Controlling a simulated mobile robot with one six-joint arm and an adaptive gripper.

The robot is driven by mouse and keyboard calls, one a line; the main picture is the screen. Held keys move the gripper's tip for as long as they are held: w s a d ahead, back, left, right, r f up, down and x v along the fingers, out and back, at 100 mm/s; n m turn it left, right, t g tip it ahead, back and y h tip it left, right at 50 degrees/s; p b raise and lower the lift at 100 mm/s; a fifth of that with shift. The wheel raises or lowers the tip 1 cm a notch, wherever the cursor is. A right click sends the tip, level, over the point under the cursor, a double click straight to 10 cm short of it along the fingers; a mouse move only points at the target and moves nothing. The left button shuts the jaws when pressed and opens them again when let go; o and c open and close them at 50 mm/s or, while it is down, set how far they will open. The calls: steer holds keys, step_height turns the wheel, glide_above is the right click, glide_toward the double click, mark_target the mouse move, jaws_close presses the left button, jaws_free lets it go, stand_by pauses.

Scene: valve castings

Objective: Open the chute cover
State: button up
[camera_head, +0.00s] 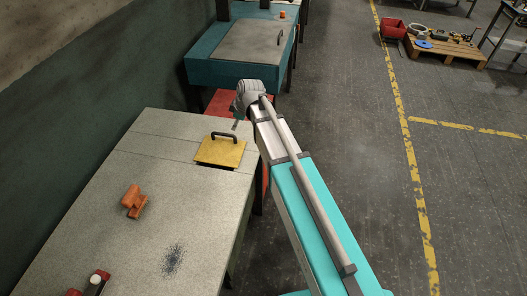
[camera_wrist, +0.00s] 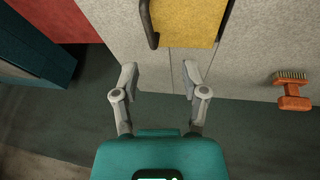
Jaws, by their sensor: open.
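The chute cover is a yellow plate (camera_head: 220,152) with a dark bar handle (camera_head: 227,135). It lies about flat on the grey bench top, with a dark strip along its near edge. In the wrist view the yellow cover (camera_wrist: 188,22) is at the top, cut off by the frame, with part of its dark handle (camera_wrist: 148,25) at its left side. My gripper (camera_wrist: 160,70) is open, with nothing between its fingers, which point toward the cover's side and stay apart from it. In the head view my arm hides most of the gripper.
The grey bench (camera_head: 120,235) carries an orange brush (camera_head: 134,203), also in the wrist view (camera_wrist: 293,100), a dark patch of filings (camera_head: 174,261) and red-and-dark parts (camera_head: 95,282). A teal bench (camera_head: 215,73) stands behind. A loaded pallet (camera_head: 440,50) is far right; the floor between is clear.

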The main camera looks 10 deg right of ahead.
steer(key=s+d+f+m+b, duration=0.2)
steer(key=s+d+m, duration=0.1)
steer(key=s+d, duration=0.1)
steer(key=s+d+f+m+g+h+b, duration=0.1)
steer(key=s+d+f+m+b, duration=0.1)
steer(key=s, duration=0.5)
steer(key=d+f+m, duration=0.1)
steer(key=d, duration=0.1)
steer(key=shift+d+f+m+h, duration=0.3)
steer(key=shift+f, duration=0.05)
steer(key=shift+w, duration=0.1)
steer(key=w+a+r+n+y+p, duration=0.1)
steer(key=w+a+r+n+p, duration=0.1)
steer(key=w+a+r+n, duration=0.1)
steer(key=w+a+r+n+t+y+p, duration=0.1)
steer(key=w+a+r+n+p, duration=0.2)
steer(key=w+a, duration=0.3)
steer(key=w+n, duration=0.1)
steer(key=w, duration=0.3)
steer(key=shift+w+a+r+n, duration=0.15)
steer(key=shift+a+r+n, duration=0.2)
steer(key=shift+a+n, duration=0.05)
steer(key=shift+f, duration=0.15)
steer(key=b, duration=1.3)
glide_above(220, 147)
steer(key=w+d, duration=0.3)
steer(key=f, duration=1.2)
steer(key=shift+s+f, duration=0.1)
steer(key=shift+s, duration=0.1)
